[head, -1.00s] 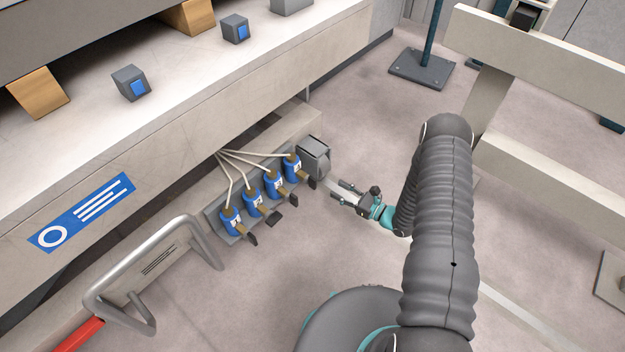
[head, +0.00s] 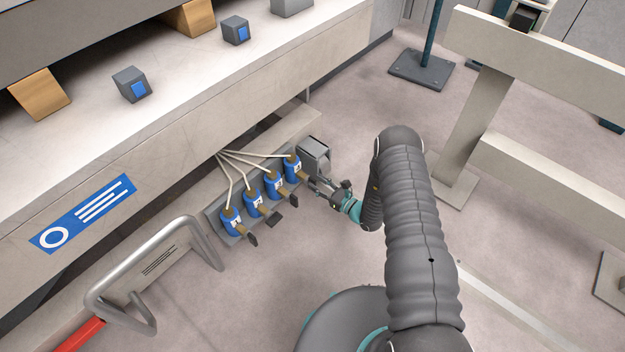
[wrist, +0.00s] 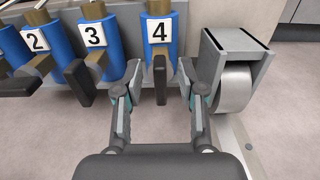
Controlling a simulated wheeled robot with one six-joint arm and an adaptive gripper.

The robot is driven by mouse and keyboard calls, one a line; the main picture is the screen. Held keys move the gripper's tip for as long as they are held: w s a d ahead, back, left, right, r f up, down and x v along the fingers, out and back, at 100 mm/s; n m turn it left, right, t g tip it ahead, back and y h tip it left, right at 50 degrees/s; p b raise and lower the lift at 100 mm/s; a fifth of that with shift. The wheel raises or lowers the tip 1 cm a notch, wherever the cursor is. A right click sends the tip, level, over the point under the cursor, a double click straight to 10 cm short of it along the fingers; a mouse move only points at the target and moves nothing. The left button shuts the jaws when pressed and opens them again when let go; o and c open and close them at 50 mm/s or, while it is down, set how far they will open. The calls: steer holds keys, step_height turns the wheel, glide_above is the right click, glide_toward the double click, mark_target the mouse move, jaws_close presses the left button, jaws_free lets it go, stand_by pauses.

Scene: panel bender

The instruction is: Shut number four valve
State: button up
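The number four valve (wrist: 160,35) is a blue body with a white "4" label and a brass-coloured stem. It is the rightmost of the row in the head view (head: 293,167). Its dark lever (wrist: 160,80) points straight towards me in the wrist view. My gripper (wrist: 158,92) is open, with one finger on each side of this lever. The fingers appear apart from the lever. In the head view my gripper (head: 322,188) is at the right end of the valve row and largely covers the lever.
Number three valve (wrist: 100,50) and number two valve (wrist: 42,50) stand to the left, their dark levers close by. A grey block with a roller (wrist: 233,80) is close on the right. The bench edge (head: 180,150) overhangs the valves. Thin pale pipes (head: 235,160) run above them. Floor in front is clear.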

steer(key=shift+x, duration=1.35)
jaws_close()
